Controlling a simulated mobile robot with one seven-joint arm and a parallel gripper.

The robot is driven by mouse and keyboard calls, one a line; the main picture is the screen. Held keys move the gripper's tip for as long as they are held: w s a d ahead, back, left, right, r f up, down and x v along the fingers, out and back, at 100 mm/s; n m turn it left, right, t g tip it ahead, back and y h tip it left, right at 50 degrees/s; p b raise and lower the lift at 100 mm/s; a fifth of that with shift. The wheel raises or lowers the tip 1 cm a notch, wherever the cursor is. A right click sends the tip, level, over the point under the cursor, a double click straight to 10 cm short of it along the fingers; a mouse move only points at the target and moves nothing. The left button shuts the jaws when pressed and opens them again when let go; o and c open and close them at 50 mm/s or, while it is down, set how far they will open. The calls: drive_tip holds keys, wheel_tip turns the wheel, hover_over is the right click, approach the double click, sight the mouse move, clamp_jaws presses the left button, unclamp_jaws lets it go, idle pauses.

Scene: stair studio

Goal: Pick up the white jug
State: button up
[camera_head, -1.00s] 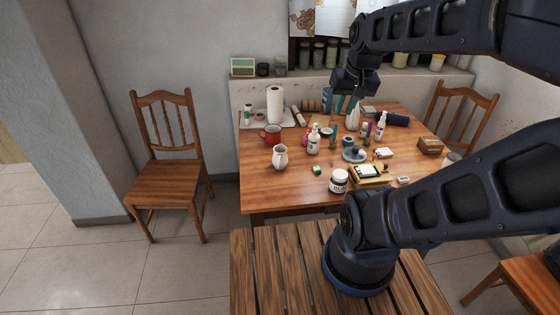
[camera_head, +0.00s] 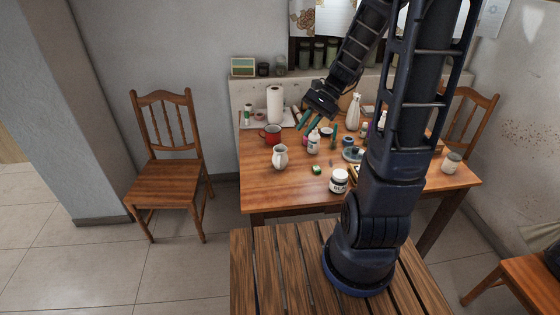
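The white jug (camera_head: 280,157) stands upright on the left front part of the wooden table (camera_head: 262,196). Its rounded body and narrower neck are in clear view, and nothing touches it. My gripper (camera_head: 306,122) is above the table, up and to the right of the jug, pointing down and to the left. Its two green fingers are apart with nothing seen between them. It is clear of the jug.
A red mug (camera_head: 271,134) stands behind the jug. A white pump bottle (camera_head: 313,142), a small green item (camera_head: 317,170) and a white jar (camera_head: 339,181) are to its right. A paper roll (camera_head: 275,105) stands behind.

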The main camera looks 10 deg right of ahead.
drive_tip(key=w+a+f+m+y, duration=0.3)
drive_tip(key=w+f+m+y, duration=0.35)
drive_tip(key=w+f, duration=0.2)
drive_tip(key=m+t+y, duration=0.4)
drive_tip(key=m, duration=0.5)
approach(278, 162)
drive_tip(key=shift+w+a+f, duration=0.1)
drive_tip(key=shift+w+a, duration=0.05)
drive_tip(key=shift+a, duration=2.25)
drive_tip(key=shift+a+f, duration=0.15)
drive_tip(key=shift+a, duration=0.1)
drive_tip(key=a, duration=0.4)
drive_tip(key=shift+w+a, duration=0.15)
drive_tip(key=shift+a, duration=0.1)
drive_tip(key=shift+c, duration=0.2)
clamp_jaws()
